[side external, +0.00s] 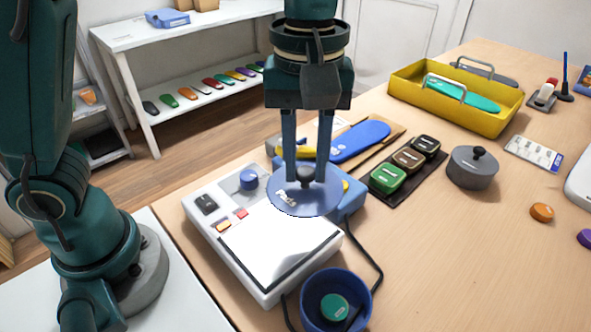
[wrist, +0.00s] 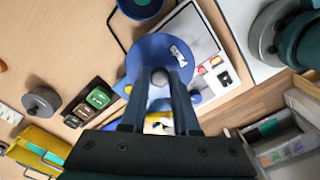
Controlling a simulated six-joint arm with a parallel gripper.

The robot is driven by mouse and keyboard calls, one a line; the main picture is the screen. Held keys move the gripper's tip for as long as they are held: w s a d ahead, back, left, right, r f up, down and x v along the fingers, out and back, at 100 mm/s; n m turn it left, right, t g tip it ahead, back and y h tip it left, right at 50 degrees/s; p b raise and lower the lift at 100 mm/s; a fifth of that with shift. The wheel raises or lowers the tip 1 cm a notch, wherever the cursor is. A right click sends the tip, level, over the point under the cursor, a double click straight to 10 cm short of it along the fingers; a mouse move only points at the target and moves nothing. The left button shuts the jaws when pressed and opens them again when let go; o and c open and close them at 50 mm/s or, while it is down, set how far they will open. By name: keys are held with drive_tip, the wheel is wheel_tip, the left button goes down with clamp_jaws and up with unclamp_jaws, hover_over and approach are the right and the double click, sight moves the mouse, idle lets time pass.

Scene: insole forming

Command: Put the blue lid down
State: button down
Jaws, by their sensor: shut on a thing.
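The blue lid (side external: 290,203) is a round disc with white lettering and a dark knob. My gripper (side external: 305,178) is shut on its knob and holds the lid roughly level. In the side view the lid overlaps the back of the white device and a blue box behind it; it appears to be in the air, but its exact height is unclear. The lid also shows in the wrist view (wrist: 146,52), below my gripper (wrist: 160,78). An open blue pot (side external: 308,318) with a green disc inside stands at the front.
The white device (side external: 205,222) with a blue knob fills the near left table. Right of the lid are a dark tray with several small tins (side external: 390,180), a grey lidded pot (side external: 473,170) and a yellow toolbox (side external: 400,92). The table's right front is mostly clear.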

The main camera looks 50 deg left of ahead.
drive_tip(key=a+m, duration=0.9)
drive_tip(key=a, duration=0.7)
drive_tip(key=d+n, duration=0.3)
drive_tip(key=d, duration=0.1)
drive_tip(key=d+n, duration=0.3)
drive_tip(key=d, duration=0.2)
drive_tip(key=d+n, duration=0.3)
drive_tip(key=d, duration=0.2)
drive_tip(key=shift+w+d+r, duration=0.25)
drive_tip(key=shift+w+r, duration=0.05)
drive_tip(key=shift+w, duration=0.05)
drive_tip(key=shift+s+d, duration=0.2)
drive_tip(key=shift+d, duration=0.1)
